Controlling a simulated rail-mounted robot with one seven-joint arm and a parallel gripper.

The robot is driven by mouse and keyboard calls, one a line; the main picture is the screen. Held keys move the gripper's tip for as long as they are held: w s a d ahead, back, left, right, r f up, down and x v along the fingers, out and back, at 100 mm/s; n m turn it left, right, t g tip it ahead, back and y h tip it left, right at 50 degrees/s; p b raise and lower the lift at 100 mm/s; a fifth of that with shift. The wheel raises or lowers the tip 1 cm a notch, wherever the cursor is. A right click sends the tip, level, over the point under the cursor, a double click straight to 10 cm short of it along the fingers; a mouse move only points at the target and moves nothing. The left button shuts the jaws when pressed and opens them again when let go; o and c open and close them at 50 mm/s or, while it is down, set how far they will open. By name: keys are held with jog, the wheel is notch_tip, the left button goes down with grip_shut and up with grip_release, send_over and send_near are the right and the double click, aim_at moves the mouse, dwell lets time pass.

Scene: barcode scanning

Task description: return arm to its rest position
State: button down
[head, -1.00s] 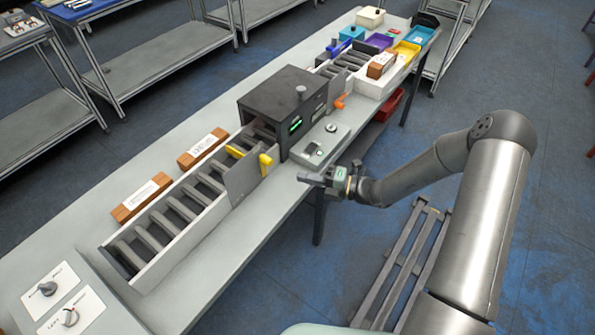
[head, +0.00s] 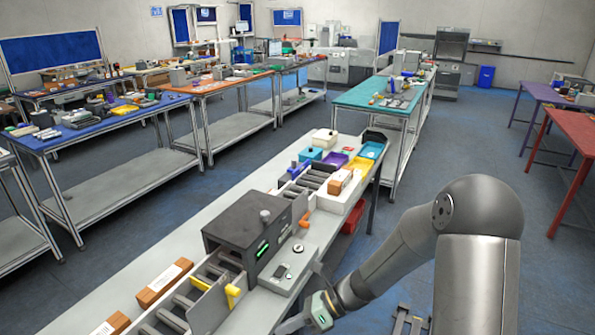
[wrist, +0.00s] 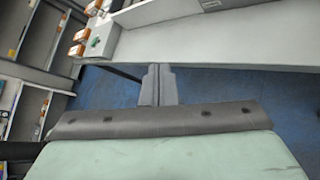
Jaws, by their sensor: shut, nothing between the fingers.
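My gripper (head: 292,325) is low in the head view, beside the front edge of the workbench (head: 180,245) and clear of the things on it. In the wrist view its two fingers (wrist: 158,85) are together with nothing between them, over blue floor just off the bench edge. My arm comes in from the right, bent at the elbow. The dark scanner box (head: 248,232) stands on the bench left of my gripper, with green lights on its side. A small grey control box (head: 287,270) sits between it and the bench edge.
A roller conveyor (head: 178,312) with a yellow-handled gate (head: 232,291) leads into the scanner box. Wooden blocks with white labels (head: 165,282) lie beside it. A labelled block (head: 340,182) and coloured trays stand farther back.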

jog(key=s+d+r+n+t+h, duration=0.2)
jog(key=s+d+r+n+h, duration=0.3)
jog(key=s+d+n, duration=0.3)
jog(key=s+d+r+n+t+h+b, duration=0.1)
jog(key=s+d+r+n+h, duration=0.5)
jog(key=n, duration=0.8)
jog(key=s+d+t+h, duration=0.1)
jog(key=d, duration=0.2)
jog(key=shift+s+d+n, duration=0.25)
jog(key=shift+s+n, duration=0.1)
jog(key=shift+n, duration=0.05)
